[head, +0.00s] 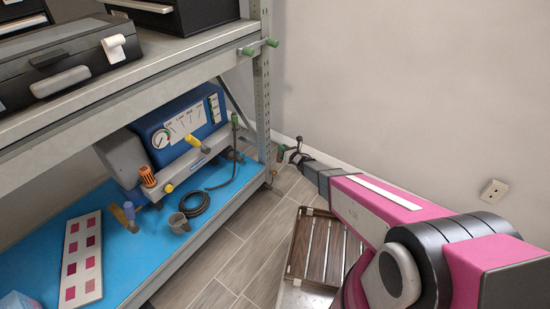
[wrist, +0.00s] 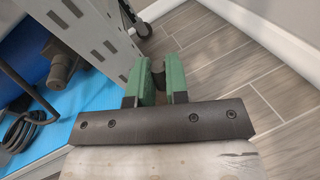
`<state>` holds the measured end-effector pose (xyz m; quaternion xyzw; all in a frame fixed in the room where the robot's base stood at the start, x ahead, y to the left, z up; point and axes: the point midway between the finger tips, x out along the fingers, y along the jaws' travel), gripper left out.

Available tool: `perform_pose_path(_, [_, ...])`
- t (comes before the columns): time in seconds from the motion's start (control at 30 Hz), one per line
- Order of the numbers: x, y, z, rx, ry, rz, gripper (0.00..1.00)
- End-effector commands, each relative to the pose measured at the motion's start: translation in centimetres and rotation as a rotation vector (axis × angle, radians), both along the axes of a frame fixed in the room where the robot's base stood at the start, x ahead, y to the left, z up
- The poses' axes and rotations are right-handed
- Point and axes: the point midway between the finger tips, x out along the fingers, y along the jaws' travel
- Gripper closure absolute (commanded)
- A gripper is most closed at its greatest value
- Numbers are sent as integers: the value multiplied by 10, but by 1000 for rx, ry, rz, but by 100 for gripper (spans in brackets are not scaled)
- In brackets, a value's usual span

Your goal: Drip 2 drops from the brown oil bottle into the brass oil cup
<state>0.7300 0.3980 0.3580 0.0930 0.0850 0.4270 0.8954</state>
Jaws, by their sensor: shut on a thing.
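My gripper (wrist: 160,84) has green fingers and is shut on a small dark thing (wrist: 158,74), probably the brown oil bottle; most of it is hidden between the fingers. In the head view my gripper (head: 290,153) is out past the right end of the rack, over the floor near the wall. The blue and grey machine (head: 186,132) stands on the lower shelf, left of my gripper and well apart from it. It carries a small brass-yellow fitting (head: 168,188) low on its front. I cannot tell whether that is the brass oil cup.
The upper shelf (head: 165,62) holds black cases. The rack post (head: 262,100) stands between machine and gripper. A slatted wooden crate (head: 318,247) is on the floor.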

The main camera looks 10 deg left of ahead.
Motion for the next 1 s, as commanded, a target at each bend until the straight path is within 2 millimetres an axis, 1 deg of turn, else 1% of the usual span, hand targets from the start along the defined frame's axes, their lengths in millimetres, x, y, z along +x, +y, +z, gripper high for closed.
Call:
perform_pose_path(0.03, [-1,13,-18,1,7,1,100])
perform_pose_path(0.1, [-5,23,-31,5,12,1,100])
perform_pose_path(0.2, [-10,33,-45,7,17,-1,100])
perform_pose_path(0.3, [-12,38,-52,9,20,-1,100])
perform_pose_path(0.57, [-14,41,-63,28,66,-1,100])
perform_pose_path(1.0, [-15,41,-107,128,326,-2,100])
